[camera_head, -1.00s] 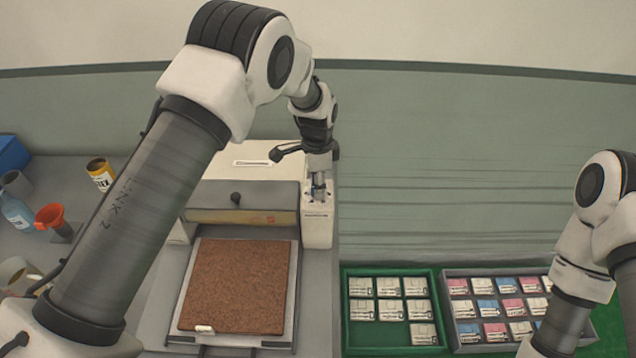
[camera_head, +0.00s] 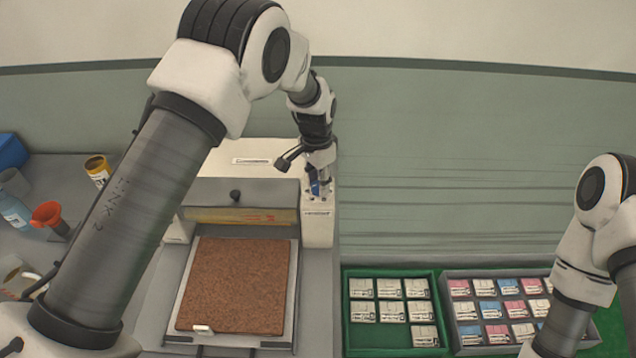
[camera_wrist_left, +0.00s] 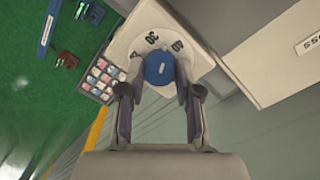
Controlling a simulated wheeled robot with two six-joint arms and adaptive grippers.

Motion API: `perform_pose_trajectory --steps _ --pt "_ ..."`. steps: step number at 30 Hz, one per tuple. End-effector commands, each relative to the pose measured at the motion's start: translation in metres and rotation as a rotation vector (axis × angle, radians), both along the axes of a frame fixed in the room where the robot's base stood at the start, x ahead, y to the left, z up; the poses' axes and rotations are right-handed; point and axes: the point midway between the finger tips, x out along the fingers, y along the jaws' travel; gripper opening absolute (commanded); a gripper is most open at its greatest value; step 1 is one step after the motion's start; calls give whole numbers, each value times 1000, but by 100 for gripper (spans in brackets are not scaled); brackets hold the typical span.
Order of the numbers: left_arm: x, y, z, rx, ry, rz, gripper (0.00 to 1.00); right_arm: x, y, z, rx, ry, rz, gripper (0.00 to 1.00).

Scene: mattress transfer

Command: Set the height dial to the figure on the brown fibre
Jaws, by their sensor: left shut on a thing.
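The brown fibre mat (camera_head: 237,285) lies flat on a pale tray in front of the white machine. A small white tag (camera_head: 203,328) sits at its front left edge; any figure on it is too small to read. The height dial (camera_wrist_left: 144,46) has a pale face with dark figures, seen at an angle, and a blue knob (camera_wrist_left: 160,69) with a white mark. My left gripper (camera_wrist_left: 160,88) is shut on the blue knob, a finger on each side. In the head view my left gripper (camera_head: 317,186) is at the machine's right-hand housing. My right gripper is out of view.
A green tray (camera_head: 345,300) and a grey tray (camera_head: 449,310) of small packets stand at the right. An orange funnel (camera_head: 46,214), a bottle and a yellow-labelled can (camera_head: 98,170) stand at the left. My right arm is at the far right.

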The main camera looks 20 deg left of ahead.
Motion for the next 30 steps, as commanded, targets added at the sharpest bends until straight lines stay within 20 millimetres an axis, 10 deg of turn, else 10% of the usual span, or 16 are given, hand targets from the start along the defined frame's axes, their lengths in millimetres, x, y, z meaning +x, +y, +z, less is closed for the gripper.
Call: perform_pose_trajectory --steps 30 --pt "-3 2 -4 1 8 964 0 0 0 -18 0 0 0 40"
